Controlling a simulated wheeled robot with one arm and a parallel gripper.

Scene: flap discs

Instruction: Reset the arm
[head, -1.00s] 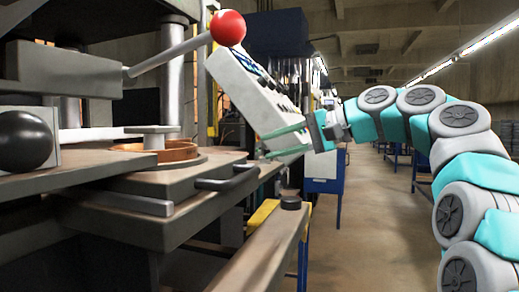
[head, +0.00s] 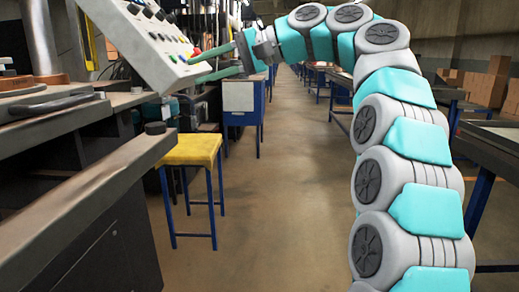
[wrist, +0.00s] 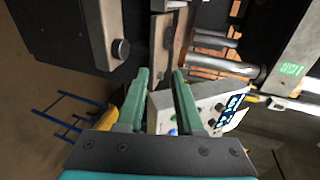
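My arm (head: 410,150) rises on the right of the head view and bends over to the left at the top. My gripper (head: 194,69) is at its end, with two green fingers pointing left in front of the sloped control panel (head: 140,40). In the wrist view the fingers of my gripper (wrist: 160,76) stand apart with nothing between them. The control panel (wrist: 203,105) shows there behind and beside the right finger. I cannot tell whether a finger touches it.
The press table (head: 85,195) runs along the left. A yellow-topped stool (head: 190,150) with blue legs stands beside it. A blue-legged cabinet (head: 243,97) is farther back. The aisle floor (head: 290,200) is clear. Cardboard boxes (head: 483,88) stand at the back right.

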